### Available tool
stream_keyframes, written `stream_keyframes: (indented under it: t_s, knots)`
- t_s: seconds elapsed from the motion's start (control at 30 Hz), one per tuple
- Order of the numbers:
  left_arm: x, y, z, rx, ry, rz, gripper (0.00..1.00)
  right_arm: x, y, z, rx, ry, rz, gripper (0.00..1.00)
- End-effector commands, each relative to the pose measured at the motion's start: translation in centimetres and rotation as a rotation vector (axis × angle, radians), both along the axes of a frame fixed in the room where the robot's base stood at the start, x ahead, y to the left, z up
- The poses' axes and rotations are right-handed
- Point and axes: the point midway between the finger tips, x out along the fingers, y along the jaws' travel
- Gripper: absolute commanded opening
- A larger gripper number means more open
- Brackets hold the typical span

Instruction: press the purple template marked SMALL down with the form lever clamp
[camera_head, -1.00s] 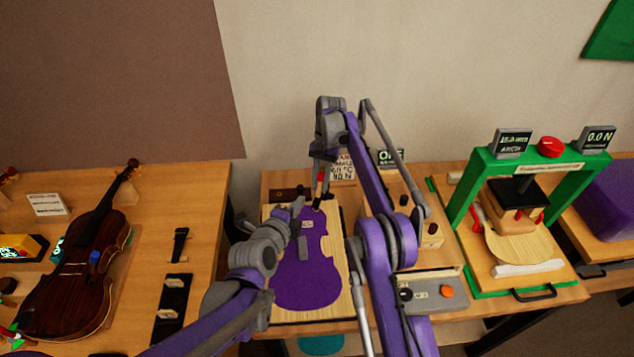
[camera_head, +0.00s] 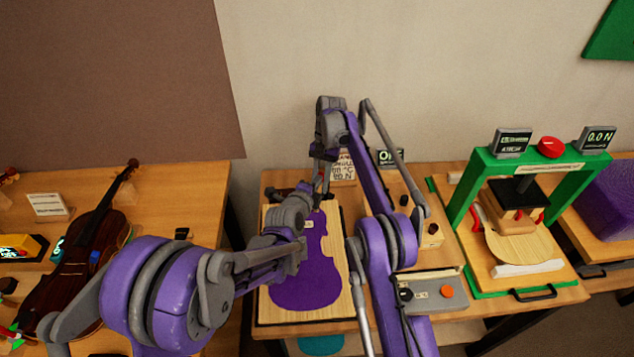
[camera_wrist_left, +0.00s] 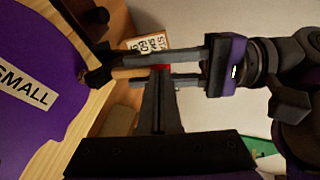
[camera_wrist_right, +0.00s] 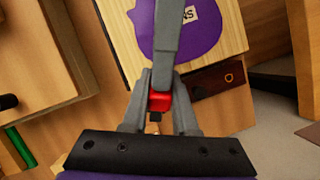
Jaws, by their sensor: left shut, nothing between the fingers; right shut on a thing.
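The purple violin-shaped template (camera_head: 318,270) lies on a pale wooden board (camera_head: 345,300). Its SMALL label shows in the left wrist view (camera_wrist_left: 25,88). The form lever clamp's red lever (camera_wrist_right: 160,100) is at the board's far end, mostly hidden by my grippers. My right gripper (camera_head: 322,185) is shut on the red lever; it also shows in the left wrist view (camera_wrist_left: 165,65). Whether the clamp touches the template is hidden.
A grey control box (camera_head: 430,292) and a wooden block (camera_head: 432,235) stand right of the board. A green press (camera_head: 480,170) is further right. A violin (camera_head: 75,265) lies on the left bench. My right arm reaches across the board's right side.

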Motion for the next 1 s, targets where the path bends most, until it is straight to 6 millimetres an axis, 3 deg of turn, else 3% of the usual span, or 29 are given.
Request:
stream_keyframes:
  t_s: [0.83,0.87,1.0]
  knots:
    - [1.3,-0.7,-0.6,0.025,0.059,-0.002,0.00,-0.3,0.3,0.0,0.003,0.007,0.004,0.00]
    - [1.3,-0.7,-0.6,0.025,0.059,-0.002,0.00,-0.2,0.3,0.0,0.003,0.007,0.004,0.33]
    - [1.3,-0.7,-0.5,0.025,0.058,-0.002,0.00,-0.2,0.2,0.0,0.001,0.005,0.004,0.57]
